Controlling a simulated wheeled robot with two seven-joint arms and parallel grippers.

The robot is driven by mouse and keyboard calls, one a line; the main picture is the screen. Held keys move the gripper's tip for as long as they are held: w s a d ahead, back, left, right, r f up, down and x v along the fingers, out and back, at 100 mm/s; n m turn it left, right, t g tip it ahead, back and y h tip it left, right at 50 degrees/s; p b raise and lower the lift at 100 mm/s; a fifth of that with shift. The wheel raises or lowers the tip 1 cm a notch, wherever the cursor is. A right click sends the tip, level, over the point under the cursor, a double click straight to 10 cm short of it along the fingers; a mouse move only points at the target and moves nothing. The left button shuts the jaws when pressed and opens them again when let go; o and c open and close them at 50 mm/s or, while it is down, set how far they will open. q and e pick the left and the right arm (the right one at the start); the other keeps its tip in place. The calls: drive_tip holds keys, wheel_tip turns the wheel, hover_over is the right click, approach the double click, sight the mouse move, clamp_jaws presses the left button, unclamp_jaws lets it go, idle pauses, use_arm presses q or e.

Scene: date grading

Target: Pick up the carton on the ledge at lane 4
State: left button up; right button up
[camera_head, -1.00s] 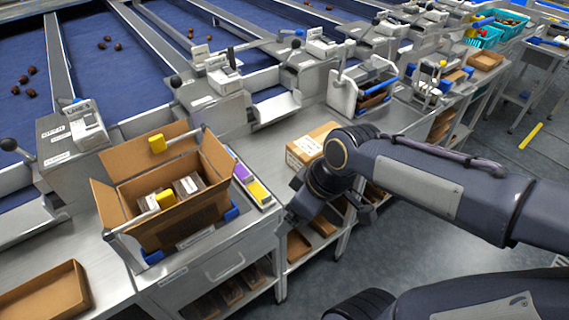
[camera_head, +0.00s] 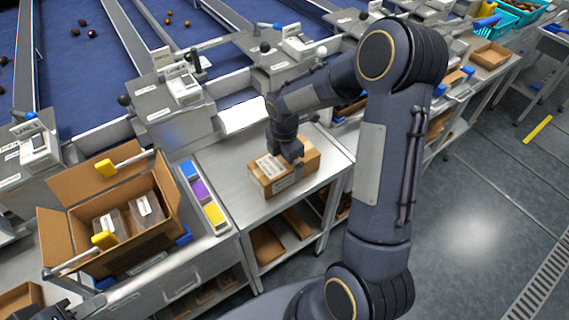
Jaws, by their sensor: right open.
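The closed brown carton (camera_head: 268,184), with a white label on top, lies flat on the grey metal ledge (camera_head: 227,172) in the middle of the head view. My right gripper (camera_head: 290,164) points down over the carton, its jaws open and down at the box, with one finger showing against its near side. The far finger is hidden, so I cannot tell whether it touches. A dark part of my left gripper (camera_head: 62,312) shows at the bottom left corner, mostly cut off by the frame edge.
An open carton (camera_head: 155,238) holding packs stands on the bench to the left. Blue, purple and yellow blocks (camera_head: 202,192) lie in a strip between it and the ledge. Lane dividers and housings (camera_head: 172,110) stand behind the ledge. Grey floor is free at the right.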

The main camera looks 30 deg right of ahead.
drive_tip(key=shift+f, duration=1.45)
drive_tip(key=shift+w+r, duration=0.1)
drive_tip(key=c, duration=1.3)
